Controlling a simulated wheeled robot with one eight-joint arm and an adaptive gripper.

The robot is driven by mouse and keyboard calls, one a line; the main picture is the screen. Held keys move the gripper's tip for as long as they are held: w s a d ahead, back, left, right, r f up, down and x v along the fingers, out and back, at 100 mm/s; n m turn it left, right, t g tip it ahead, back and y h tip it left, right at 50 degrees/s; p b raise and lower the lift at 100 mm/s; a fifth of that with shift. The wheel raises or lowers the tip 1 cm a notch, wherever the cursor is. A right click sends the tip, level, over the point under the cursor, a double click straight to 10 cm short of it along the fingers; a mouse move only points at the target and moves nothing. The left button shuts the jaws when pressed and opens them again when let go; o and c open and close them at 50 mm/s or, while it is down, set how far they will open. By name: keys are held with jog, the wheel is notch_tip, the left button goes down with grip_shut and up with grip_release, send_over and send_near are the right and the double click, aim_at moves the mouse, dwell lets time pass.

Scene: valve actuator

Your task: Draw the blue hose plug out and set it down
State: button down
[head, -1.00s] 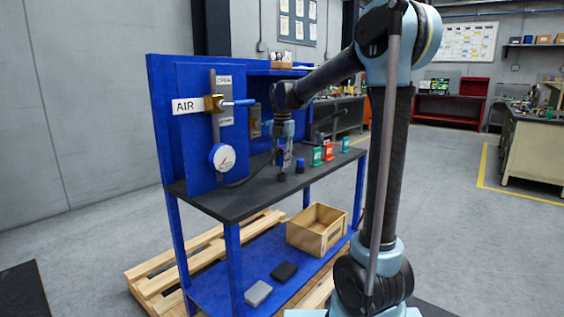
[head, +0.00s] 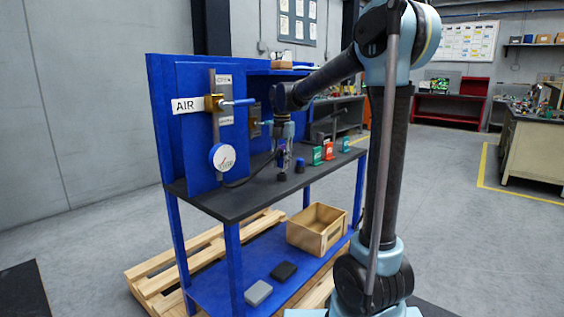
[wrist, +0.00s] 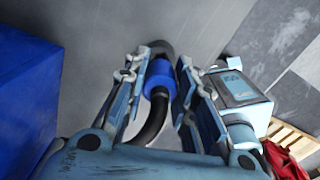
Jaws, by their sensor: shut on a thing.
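The blue hose plug (wrist: 157,80) is between the two fingers of my gripper (wrist: 166,62) in the wrist view, and the fingers are shut on it. A black hose (wrist: 152,125) bends away from its near end. A dark grey round part (wrist: 160,48) shows just beyond the plug; I cannot tell whether it is joined to it. In the head view my gripper (head: 285,160) is over the dark bench top (head: 240,200), where the plug is mostly hidden by the fingers. A small dark round piece (head: 281,177) is on the bench below it.
A small blue piece (head: 300,165), a green block (head: 317,155) and a red block (head: 329,151) stand right of my gripper. The AIR sign (head: 186,105), valve with blue handle (head: 238,102) and round gauge (head: 222,157) are on the panel at left. The bench's front left is clear.

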jog(key=shift+f, duration=1.3)
jog(key=c, duration=1.2)
grip_release()
jog(key=shift+r, duration=0.1)
notch_tip(320, 180, up, 12)
jog(key=shift+w+f, duration=0.1)
